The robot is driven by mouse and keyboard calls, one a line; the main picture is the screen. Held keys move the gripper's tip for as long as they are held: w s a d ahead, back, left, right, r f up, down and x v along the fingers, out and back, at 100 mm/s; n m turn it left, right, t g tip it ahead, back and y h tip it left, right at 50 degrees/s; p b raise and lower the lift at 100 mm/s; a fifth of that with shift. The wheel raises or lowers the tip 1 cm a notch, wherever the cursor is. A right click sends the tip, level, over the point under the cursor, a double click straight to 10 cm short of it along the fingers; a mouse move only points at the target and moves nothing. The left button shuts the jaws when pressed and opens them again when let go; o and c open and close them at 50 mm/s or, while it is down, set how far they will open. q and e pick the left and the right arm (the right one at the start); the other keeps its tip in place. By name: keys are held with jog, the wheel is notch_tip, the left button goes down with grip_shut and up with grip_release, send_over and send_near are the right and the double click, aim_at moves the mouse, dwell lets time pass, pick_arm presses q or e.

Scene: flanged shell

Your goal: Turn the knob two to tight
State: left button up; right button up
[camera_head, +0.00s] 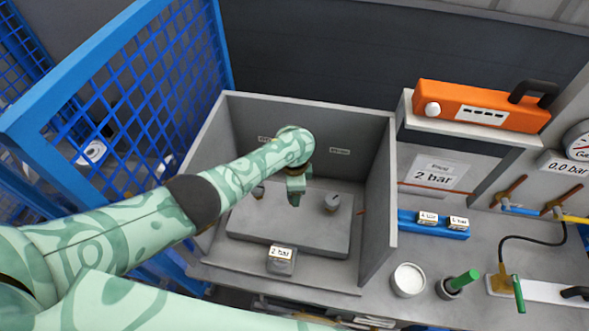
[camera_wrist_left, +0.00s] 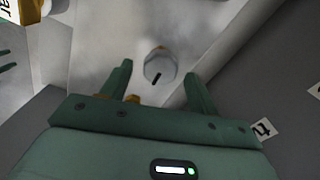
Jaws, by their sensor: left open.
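A grey box open at the front holds a raised plate (camera_head: 290,232) with small round knobs on it. One grey knob (camera_head: 332,202) stands right of my left gripper (camera_head: 295,192); another knob (camera_head: 258,190) shows partly behind my arm. In the left wrist view, my open left gripper (camera_wrist_left: 158,70) has a round pale knob (camera_wrist_left: 160,62) with a dark mark between and beyond its fingertips. The fingers appear apart from it. I cannot tell which knob is number two. A "2 bar" block (camera_head: 281,258) sits at the plate's front.
The box's right wall (camera_head: 379,205) and back wall stand close around the gripper. A blue mesh fence (camera_head: 130,110) is at left. An orange case (camera_head: 480,105), a white cup (camera_head: 408,280) and a green-handled item (camera_head: 460,282) are at right.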

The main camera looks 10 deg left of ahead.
pick_arm(q)
notch_tip(320, 180, up, 15)
jog(key=p, duration=0.6)
jog(key=shift+p, duration=0.35)
jog(key=shift+f, duration=0.1)
